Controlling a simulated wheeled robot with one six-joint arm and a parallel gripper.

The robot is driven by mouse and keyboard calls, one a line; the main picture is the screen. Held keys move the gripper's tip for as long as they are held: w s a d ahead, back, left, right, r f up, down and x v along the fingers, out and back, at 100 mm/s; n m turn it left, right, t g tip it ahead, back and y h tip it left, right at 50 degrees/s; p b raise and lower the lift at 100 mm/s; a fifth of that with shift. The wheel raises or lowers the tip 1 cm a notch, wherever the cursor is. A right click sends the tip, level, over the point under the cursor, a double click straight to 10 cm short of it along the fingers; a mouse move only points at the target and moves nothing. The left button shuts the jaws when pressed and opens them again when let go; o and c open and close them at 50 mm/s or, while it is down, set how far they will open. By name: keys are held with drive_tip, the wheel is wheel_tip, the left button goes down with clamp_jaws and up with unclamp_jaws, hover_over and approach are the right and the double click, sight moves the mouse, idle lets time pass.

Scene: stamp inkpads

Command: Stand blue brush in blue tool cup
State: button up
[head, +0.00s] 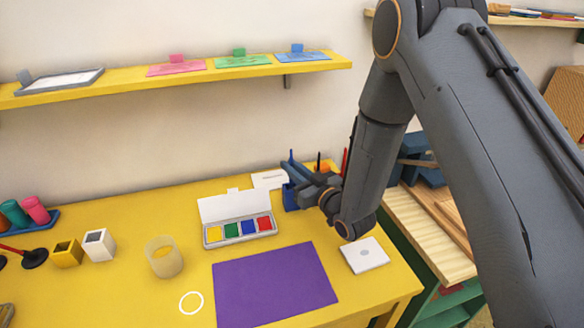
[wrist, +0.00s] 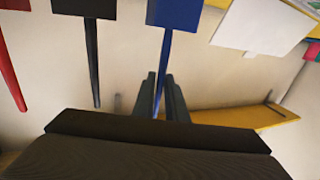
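The blue brush (wrist: 163,65) stands in the blue tool cup (wrist: 175,14), with its handle leading out of the cup in the wrist view, where the scene looks upside down. In the head view the tip of the blue brush (head: 291,156) shows above my gripper, and part of the blue cup (head: 290,199) shows below it. My gripper (wrist: 163,90) has its two fingers apart, one on each side of the brush handle. A narrow gap shows between the handle and the right finger. In the head view my gripper (head: 292,172) hides much of the handle.
A black brush (wrist: 91,62) and a red brush (wrist: 10,70) stand beside the blue one in their own cups. An open paint box (head: 241,231), a purple mat (head: 272,287) and a white pad (head: 363,256) lie on the yellow table. A yellow shelf (head: 190,80) hangs above.

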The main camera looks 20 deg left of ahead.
drive_tip(key=o, duration=0.4)
drive_tip(key=shift+c, duration=0.2)
drive_tip(key=shift+d, duration=0.1)
drive_tip(key=b+v, duration=0.2)
drive_tip(key=v, duration=0.5)
drive_tip(key=shift+s+d, duration=0.2)
drive_tip(key=shift+s, duration=0.05)
drive_tip(key=w+d+f+m+g+h, duration=0.15)
drive_tip(key=d+h, duration=0.35)
drive_tip(key=d, duration=0.5)
drive_tip(key=d+m+g+h, duration=0.1)
drive_tip(key=d+m+h, duration=0.2)
drive_tip(key=d+h, duration=0.45)
drive_tip(key=s+d+r+m+g, duration=0.1)
drive_tip(key=s+d+g, duration=0.1)
drive_tip(key=s+d, duration=0.2)
drive_tip(key=s+d+r+m+g+h, duration=0.1)
drive_tip(key=s+d, duration=0.4)
drive_tip(key=s, duration=0.5)
drive_tip(key=s+d+r+m+g, duration=0.1)
drive_tip(key=s+d+m+g, duration=0.2)
drive_tip(key=s+d+g, duration=0.2)
drive_tip(key=shift+s+r, duration=0.25)
drive_tip(key=shift+s, duration=0.9)
